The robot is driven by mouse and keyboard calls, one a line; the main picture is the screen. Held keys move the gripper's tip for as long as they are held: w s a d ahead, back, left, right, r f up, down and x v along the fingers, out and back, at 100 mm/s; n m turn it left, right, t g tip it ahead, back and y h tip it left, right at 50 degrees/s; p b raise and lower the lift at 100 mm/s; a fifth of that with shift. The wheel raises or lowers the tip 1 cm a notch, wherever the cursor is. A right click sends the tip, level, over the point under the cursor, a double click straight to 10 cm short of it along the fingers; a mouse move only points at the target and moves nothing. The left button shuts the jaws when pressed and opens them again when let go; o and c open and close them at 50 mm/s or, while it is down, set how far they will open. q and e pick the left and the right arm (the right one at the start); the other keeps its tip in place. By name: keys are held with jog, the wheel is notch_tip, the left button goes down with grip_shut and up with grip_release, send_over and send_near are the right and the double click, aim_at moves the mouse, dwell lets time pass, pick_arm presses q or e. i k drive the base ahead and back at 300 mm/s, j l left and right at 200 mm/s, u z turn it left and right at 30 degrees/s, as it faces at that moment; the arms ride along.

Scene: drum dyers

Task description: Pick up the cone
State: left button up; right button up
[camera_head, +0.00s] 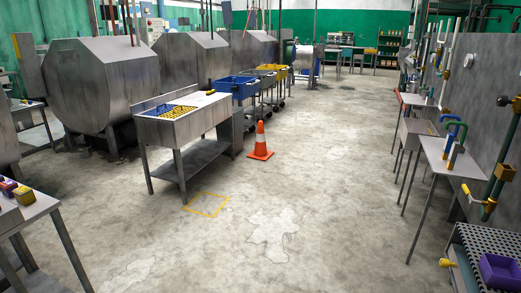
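An orange traffic cone (260,142) with a white band and an orange base stands upright on the concrete floor. It is near the middle of the head view, just right of the end of a steel sink table. Neither of my grippers shows in the head view, and nothing touches the cone from my side.
The steel sink table (192,160) stands left of the cone, with blue and yellow carts (238,88) behind it. A yellow square (207,204) is marked on the floor in front. Steel side tables (455,160) line the right wall. The middle floor is clear.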

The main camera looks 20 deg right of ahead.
aim_at(259, 152)
jog(key=i+l+z, duration=0.35)
jog(key=i, duration=0.25)
jog(key=i+z, duration=0.35)
jog(key=i, duration=0.25)
jog(key=i+z, duration=0.1)
jog(key=i, duration=5.7)
jog(key=i+u, duration=0.25)
jog(key=i, duration=0.25)
jog(key=i+l+u, duration=0.2)
jog(key=i, duration=0.25)
jog(key=i+l+u, duration=0.25)
jog(key=i, duration=0.25)
jog(key=i+l+u, duration=0.75)
jog(key=i+j, duration=0.05)
jog(key=j, duration=0.05)
